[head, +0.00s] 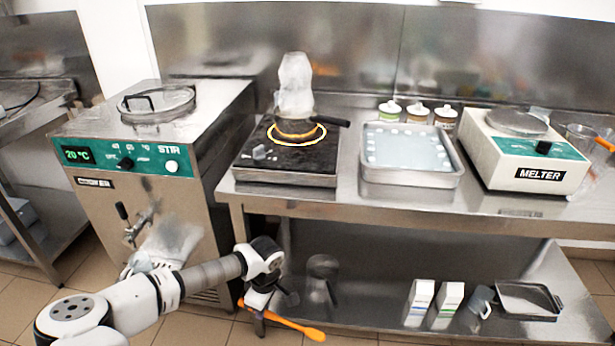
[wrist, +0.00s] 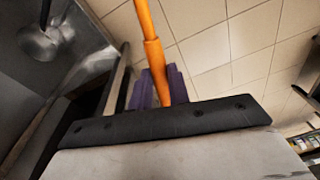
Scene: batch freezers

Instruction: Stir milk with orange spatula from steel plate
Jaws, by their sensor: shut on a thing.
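My gripper (head: 254,302) is low in front of the steel counter, over the floor. It is shut on the orange spatula (head: 297,325), whose flat end points to the lower right in the head view. In the wrist view the orange handle (wrist: 150,55) runs up from between the purple finger pads (wrist: 160,90). A steel tray (head: 412,178) on the counter holds small pale pieces; I cannot tell if it is the steel plate. White cartons (head: 418,303) stand on the lower shelf; whether they hold milk is unclear.
A cooker (head: 160,170) with a lidded top stands left of the counter. A black hot plate (head: 290,150) carries a small pan (head: 295,130) with a cloudy shape above it. A melter (head: 525,155) and jars (head: 418,113) are also on the counter. Tiled floor (head: 230,335) is open in front.

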